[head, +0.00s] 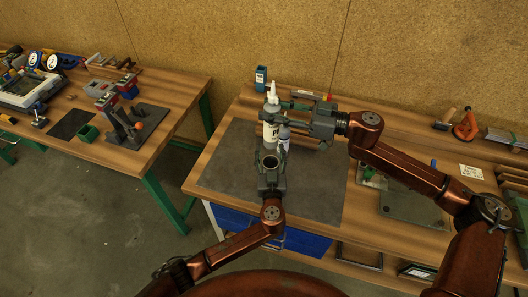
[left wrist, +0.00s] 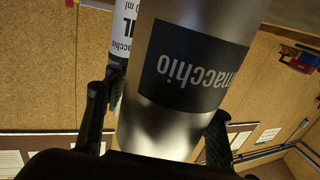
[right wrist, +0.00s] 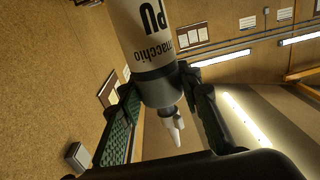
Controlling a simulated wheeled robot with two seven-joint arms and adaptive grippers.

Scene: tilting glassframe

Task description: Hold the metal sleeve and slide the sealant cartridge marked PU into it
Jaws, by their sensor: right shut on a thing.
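The sealant cartridge marked PU (right wrist: 155,35) is white with a grey shoulder and a pale nozzle. My right gripper (right wrist: 160,100) is shut on it near the nozzle end. In the head view the cartridge (head: 271,131) is upright, nozzle up, just behind the metal sleeve. The metal sleeve (left wrist: 165,100) is a shiny cylinder with a dark label reading "macchio". Its open round top (head: 269,161) faces up in the head view. My left gripper (left wrist: 158,128) has one finger on each side of the sleeve. Whether both fingers press on it is unclear. The cartridge's lower end is hidden in the head view.
A second pale bottle or cartridge (head: 284,136) stands close behind the sleeve, on the right. A dark mat (head: 320,195) covers the bench, with bare room right of the sleeve. A metal plate (head: 415,205) lies right.

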